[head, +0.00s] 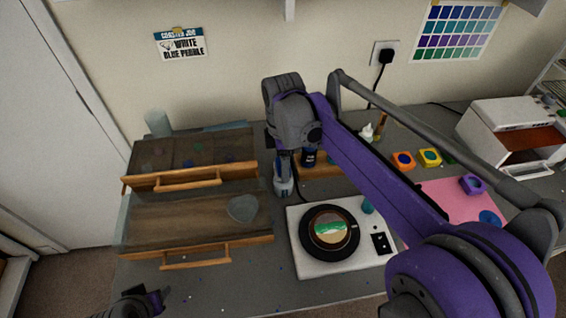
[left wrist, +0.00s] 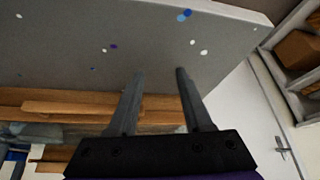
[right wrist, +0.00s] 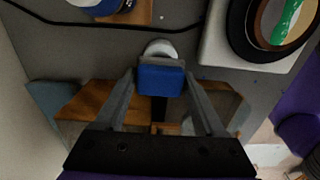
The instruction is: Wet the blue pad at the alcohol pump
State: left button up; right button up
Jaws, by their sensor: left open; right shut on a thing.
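The blue pad (right wrist: 160,80) is between the fingers of my right gripper (right wrist: 163,82), which is shut on it. In the head view my right gripper (head: 283,160) points down just above a pale bottle with blue on it (head: 284,188), which looks like the alcohol pump. In the right wrist view its whitish round part (right wrist: 160,48) shows just behind the pad, which hides the rest. I cannot tell whether pad and pump touch. My left gripper (left wrist: 158,72) is open and empty by the table's front edge; it also shows in the head view (head: 150,302).
Wooden drawers (head: 198,220) stand left of the pump. A white turntable unit (head: 300,255) with a black platter (head: 352,250) lies to its right. A wooden holder (head: 322,171) with bottles is close behind. A pink mat (head: 445,192) lies farther right.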

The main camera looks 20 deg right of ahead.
pick_arm(q)
jog(key=shift+s+f+b, duration=0.25)
jog(key=shift+f+b, duration=0.25)
jog(key=shift+f, duration=0.15)
pick_arm(e)
jog(key=shift+f, duration=1)
dwell(1.2)
pick_arm(q)
jog(key=shift+w+r+p, duration=0.35)
jog(key=shift+r+p, duration=0.3)
jog(key=shift+r, duration=0.25)
jog(key=shift+w+r+p, duration=0.4)
jog(key=shift+r+p, duration=0.2)
jog(key=shift+r, duration=0.25)
jog(key=shift+w+r+p, duration=0.35)
jog(key=shift+r+p, duration=0.3)
jog(key=shift+r, duration=0.25)
pick_arm(e)
jog(key=shift+r, duration=3.6)
jog(key=shift+f, duration=0.1)
pick_arm(q)
jog(key=shift+s, duration=0.1)
pick_arm(e)
jog(key=shift+s, duration=0.1)
